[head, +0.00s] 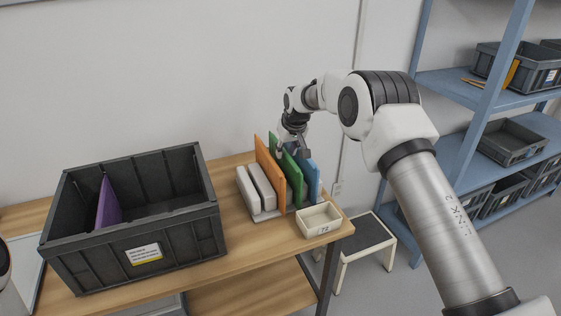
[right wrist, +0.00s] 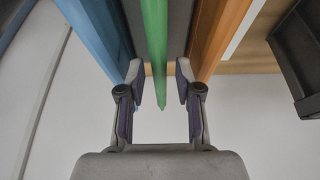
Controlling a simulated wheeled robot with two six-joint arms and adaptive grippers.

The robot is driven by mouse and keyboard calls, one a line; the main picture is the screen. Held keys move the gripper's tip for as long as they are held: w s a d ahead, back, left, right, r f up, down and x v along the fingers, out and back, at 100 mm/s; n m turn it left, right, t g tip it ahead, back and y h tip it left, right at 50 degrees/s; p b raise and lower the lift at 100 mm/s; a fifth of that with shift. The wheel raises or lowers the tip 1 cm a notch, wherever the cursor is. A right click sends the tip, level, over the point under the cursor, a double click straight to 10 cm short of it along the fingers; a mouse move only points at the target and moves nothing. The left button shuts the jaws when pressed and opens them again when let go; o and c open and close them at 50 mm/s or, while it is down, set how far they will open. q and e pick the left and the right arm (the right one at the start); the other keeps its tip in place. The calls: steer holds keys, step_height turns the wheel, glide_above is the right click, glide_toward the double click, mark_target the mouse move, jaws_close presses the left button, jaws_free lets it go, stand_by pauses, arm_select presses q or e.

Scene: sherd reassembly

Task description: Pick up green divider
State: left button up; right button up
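The green divider (head: 291,165) stands upright in a rack on the table, between an orange divider (head: 266,172) and a blue divider (head: 309,180). My right gripper (head: 293,149) is above it, pointing down, and partly hides it. In the right wrist view the gripper (right wrist: 159,75) is open, with one finger on each side of the green divider (right wrist: 155,35). A gap shows between the divider and each finger. The orange divider (right wrist: 219,30) and blue divider (right wrist: 95,30) lie just outside the fingers. My left gripper is not in view.
Pale blocks (head: 246,191) sit in the rack beside the orange divider. A small cream tray (head: 321,231) is in front. Blue shelving (head: 470,150) stands at right.

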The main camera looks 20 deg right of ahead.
mark_target(284, 160)
steer(key=shift+f, duration=0.35)
steer(key=p+x, duration=0.1)
steer(key=x, duration=0.4)
steer(key=shift+w+f, duration=0.1)
steer(key=shift+w, duration=0.15)
steer(key=shift+s, duration=0.15)
jaws_close()
steer(key=shift+r, duration=0.25)
step_height(284, 160, up, 10)
steer(key=shift+f+b, duration=0.1)
steer(key=shift+b, duration=0.35)
